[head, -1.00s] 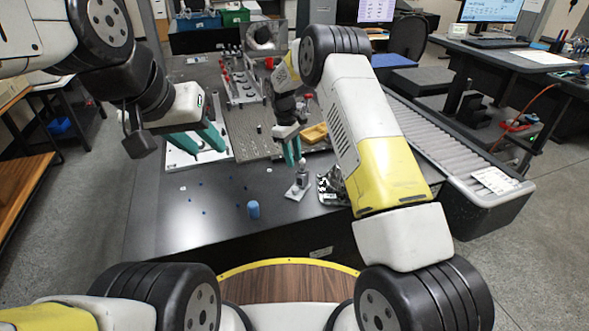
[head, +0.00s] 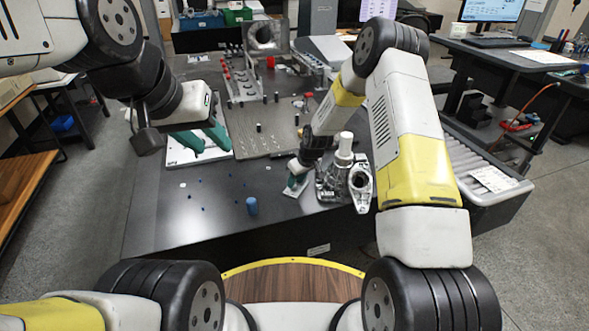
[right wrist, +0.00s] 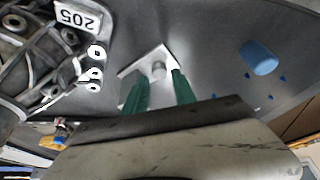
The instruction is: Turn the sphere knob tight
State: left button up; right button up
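The sphere knob (right wrist: 158,70) is a small grey round piece on a light square plate (right wrist: 146,62) on the dark table. In the head view my right gripper (head: 296,180) is down at this plate (head: 291,192) and hides the knob. In the right wrist view the green fingers of my right gripper (right wrist: 160,88) are apart, with the knob showing in line with the gap, just beyond the tips. Contact with the knob cannot be seen. My left gripper (head: 203,141) is open and empty over the left of the table, near a white board (head: 185,157).
A grey metal casting (head: 335,186) stands close beside my right gripper; it also shows in the right wrist view (right wrist: 38,60). A blue cylinder (head: 252,206) and small blue bits lie on the table (head: 160,220). A roller conveyor (head: 470,160) runs at the right.

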jog(key=shift+x, duration=1.4)
grip_shut()
jog(key=m, duration=0.1)
jog(key=m+h, duration=0.1)
jog(key=m, duration=0.1)
jog(key=shift+s+a+m+t, duration=0.1)
jog(key=shift+a+m+t, duration=0.1)
jog(key=shift+m+t, duration=0.15)
jog(key=shift+m+h, duration=0.9)
jog(key=shift+m, duration=1.25)
